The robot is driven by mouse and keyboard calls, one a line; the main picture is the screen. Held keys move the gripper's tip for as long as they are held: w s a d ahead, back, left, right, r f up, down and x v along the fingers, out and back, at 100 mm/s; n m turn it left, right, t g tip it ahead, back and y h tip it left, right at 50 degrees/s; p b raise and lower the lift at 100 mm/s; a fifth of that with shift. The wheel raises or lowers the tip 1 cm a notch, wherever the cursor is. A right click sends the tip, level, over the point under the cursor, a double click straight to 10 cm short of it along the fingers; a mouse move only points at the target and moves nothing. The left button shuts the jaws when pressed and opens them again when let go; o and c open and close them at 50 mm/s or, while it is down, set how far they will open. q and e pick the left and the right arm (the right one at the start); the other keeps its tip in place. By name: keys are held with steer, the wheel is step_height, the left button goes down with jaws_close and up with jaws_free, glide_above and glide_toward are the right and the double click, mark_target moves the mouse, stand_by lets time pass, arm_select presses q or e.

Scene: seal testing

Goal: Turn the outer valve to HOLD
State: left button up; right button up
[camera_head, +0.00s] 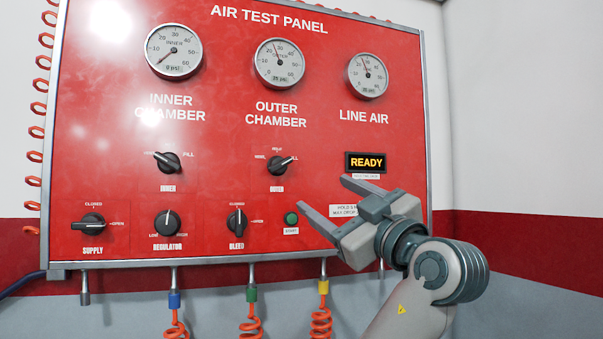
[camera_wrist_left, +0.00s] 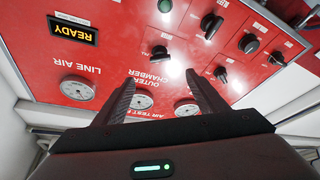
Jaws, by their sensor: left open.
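The outer valve (camera_head: 281,165) is a black knob below the OUTER CHAMBER gauge, and its handle points right and slightly up, toward the FILL mark. The HOLD mark above it is too small to read surely. In the left wrist view, which is upside down, the outer valve (camera_wrist_left: 160,52) shows beyond the gap between the fingers. My left gripper (camera_head: 323,195) is open and empty, to the lower right of the valve and apart from it. The fingers also show in the left wrist view (camera_wrist_left: 160,80). My right gripper is not in view.
The red panel (camera_head: 225,110) carries the inner valve (camera_head: 168,161), supply (camera_head: 88,221), regulator (camera_head: 167,222) and bleed (camera_head: 237,222) knobs. A green START button (camera_head: 291,218) lies just left of my lower finger. The READY display (camera_head: 366,162) is above the gripper. Orange coiled hoses hang below.

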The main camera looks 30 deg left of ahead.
arm_select(q)
steer(key=shift+s+r, duration=0.15)
steer(key=shift+r, duration=0.05)
stand_by(0.3)
steer(key=p, duration=1)
glide_toward(283, 167)
steer(key=x, duration=0.7)
steer(key=shift+s+r, duration=0.1)
steer(key=shift+r, duration=0.05)
steer(key=shift+w+a+r, duration=0.1)
steer(key=shift+w+a, duration=0.25)
steer(key=shift+a, duration=0.2)
steer(key=shift+c, duration=0.6)
steer(key=c, duration=0.9)
